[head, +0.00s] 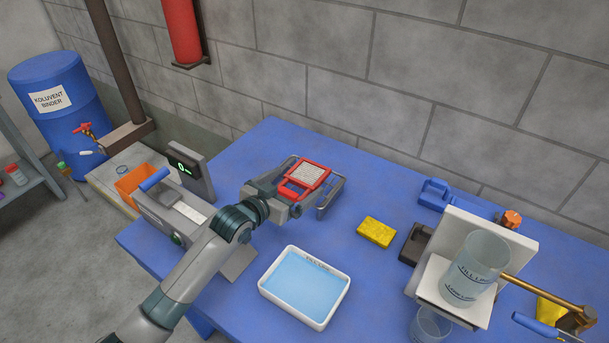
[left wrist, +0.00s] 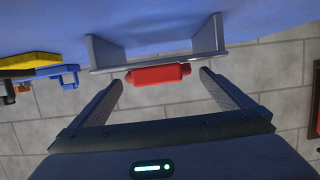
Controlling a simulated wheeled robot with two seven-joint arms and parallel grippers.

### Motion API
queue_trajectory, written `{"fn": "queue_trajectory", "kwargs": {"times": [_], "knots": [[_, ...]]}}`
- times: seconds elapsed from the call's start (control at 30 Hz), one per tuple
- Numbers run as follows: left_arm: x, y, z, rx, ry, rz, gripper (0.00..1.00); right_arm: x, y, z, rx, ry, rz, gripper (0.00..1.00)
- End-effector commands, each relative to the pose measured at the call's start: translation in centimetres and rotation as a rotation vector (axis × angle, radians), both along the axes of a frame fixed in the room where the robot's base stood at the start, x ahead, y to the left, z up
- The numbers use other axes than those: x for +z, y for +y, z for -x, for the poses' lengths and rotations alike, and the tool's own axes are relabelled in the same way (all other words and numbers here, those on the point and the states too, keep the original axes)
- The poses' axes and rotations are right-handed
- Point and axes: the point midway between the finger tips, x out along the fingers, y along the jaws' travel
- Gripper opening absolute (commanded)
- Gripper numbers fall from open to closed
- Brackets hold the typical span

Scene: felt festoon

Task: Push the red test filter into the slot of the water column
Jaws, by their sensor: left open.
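The red test filter (head: 312,174), a red frame with a pale mesh, rests in a grey metal rack (head: 336,190) at the back of the blue table. My left gripper (head: 284,191) is open at the filter's near-left side. In the left wrist view the filter's red handle (left wrist: 158,75) lies between the open fingers, with no clear contact, in front of the grey rack (left wrist: 150,64). The water column (head: 478,266) is a clear marked cylinder on a white stand at the right of the head view. I cannot make out its slot. My right gripper is not in view.
A white tray of blue liquid (head: 268,290) and a yellow sponge (head: 376,232) lie between the rack and the column. A brass pipe (head: 545,289) is right of the column. A block wall runs behind.

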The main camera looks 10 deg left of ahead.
Motion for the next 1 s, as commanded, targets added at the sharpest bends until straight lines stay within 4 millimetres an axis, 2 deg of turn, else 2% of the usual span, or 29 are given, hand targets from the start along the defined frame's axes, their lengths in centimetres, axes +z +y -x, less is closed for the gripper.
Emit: {"fn": "queue_trajectory", "kwargs": {"times": [0.03,0.23,0.77,0.97,1.0], "knots": [[0.1,-0.2,-0.6,0.000,0.000,0.001,1.00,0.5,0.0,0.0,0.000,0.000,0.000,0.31],[-0.6,-0.8,-2.0,0.000,-0.001,0.000,1.00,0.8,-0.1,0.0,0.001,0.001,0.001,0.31],[-0.7,-0.9,-2.2,0.000,0.000,-0.001,1.00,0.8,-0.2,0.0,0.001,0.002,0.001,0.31],[-0.7,-0.9,-2.2,0.000,0.000,0.000,0.52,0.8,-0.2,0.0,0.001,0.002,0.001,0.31],[-0.7,-0.9,-2.2,0.000,0.000,-0.001,0.52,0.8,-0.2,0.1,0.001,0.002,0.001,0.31]]}}
